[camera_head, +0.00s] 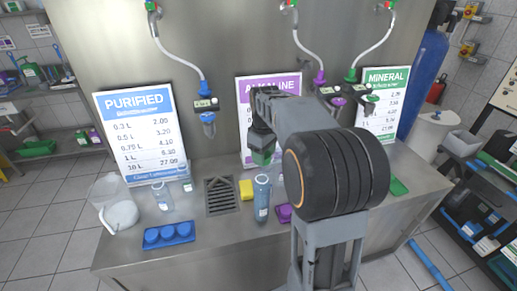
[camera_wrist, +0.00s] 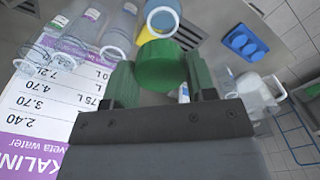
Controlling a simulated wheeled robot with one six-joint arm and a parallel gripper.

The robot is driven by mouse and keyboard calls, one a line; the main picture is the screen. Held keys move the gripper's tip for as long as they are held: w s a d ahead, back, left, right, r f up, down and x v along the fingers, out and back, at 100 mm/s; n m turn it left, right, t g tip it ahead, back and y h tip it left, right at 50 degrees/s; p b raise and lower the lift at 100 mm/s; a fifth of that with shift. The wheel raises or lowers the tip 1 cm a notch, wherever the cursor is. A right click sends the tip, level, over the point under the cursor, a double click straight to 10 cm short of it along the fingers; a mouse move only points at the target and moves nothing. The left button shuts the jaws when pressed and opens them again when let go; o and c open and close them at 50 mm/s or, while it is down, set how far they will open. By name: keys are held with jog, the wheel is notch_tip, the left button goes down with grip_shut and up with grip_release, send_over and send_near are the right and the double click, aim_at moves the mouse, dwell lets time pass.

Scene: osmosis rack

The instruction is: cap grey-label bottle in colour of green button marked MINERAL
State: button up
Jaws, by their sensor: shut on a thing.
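My gripper (camera_head: 262,148) is shut on a green cap (camera_head: 263,157), held in the air in front of the ALKALINE sign. The cap also shows between the fingers in the wrist view (camera_wrist: 160,66). An uncapped bluish bottle (camera_head: 262,192) with a pale label stands upright on the counter below; its open mouth shows beyond the cap in the wrist view (camera_wrist: 162,19). The cap is apart from it. A clear bottle (camera_head: 162,196) stands to the left. More uncapped clear bottles (camera_wrist: 118,35) show in the wrist view. I cannot tell which label is grey. The green MINERAL sign (camera_head: 384,100) is at right; no marked button is readable.
A yellow sponge (camera_head: 246,189) and a drain grate (camera_head: 221,197) lie left of the bluish bottle. A blue tray with blue caps (camera_head: 168,236) and a jug (camera_head: 112,205) are farther left. Purple caps (camera_head: 284,213) lie to the right. Taps with hoses hang above. My arm hides the right middle of the counter.

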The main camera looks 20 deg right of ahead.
aim_at(263, 175)
jog(key=shift+a+f+b, duration=0.15)
jog(key=shift+f+b, duration=0.5)
jog(key=shift+f, duration=0.1)
jog(key=shift+a+f+b, duration=0.1)
jog(key=shift+f+b, duration=0.5)
jog(key=shift+f, duration=0.1)
jog(key=shift+f+b, duration=0.75)
jog(key=shift+f, duration=0.4)
jog(key=shift+s+f, duration=0.1)
jog(key=shift+f, duration=0.35)
jog(key=shift+f, duration=0.25)
jog(key=shift+o, duration=1.2)
jog(key=shift+c, duration=1.4)
jog(key=shift+f+b, duration=0.5)
